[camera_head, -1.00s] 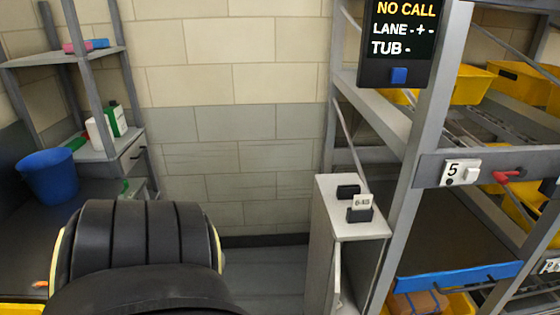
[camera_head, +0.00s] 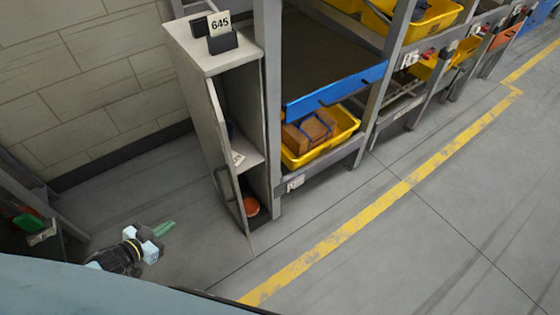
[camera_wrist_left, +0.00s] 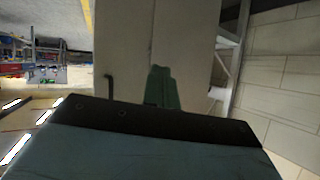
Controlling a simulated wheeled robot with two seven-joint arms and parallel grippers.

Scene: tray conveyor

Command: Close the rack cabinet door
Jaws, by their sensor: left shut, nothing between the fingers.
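The rack cabinet (camera_head: 190,75) is a narrow pale unit against the rack. Its door (camera_head: 232,170) stands open and swings out toward me, with a handle (camera_head: 220,182) on its outer face. Inside show a shelf (camera_head: 246,156) and an orange item (camera_head: 251,206). My left gripper (camera_head: 163,229) is low over the floor, left of the door and apart from it, with its green fingers shut and empty. In the left wrist view the green fingers (camera_wrist_left: 162,88) appear in front of pale panels, with the dark handle (camera_wrist_left: 109,88) to their left. My right gripper is out of view.
The rack holds a blue-edged shelf (camera_head: 335,90) and a yellow tub (camera_head: 350,125) with a brown box (camera_head: 308,130). A card marked 645 (camera_head: 220,24) stands on the cabinet. A block wall (camera_head: 80,80) is at the left. The floor beyond the yellow line (camera_head: 400,190) is clear.

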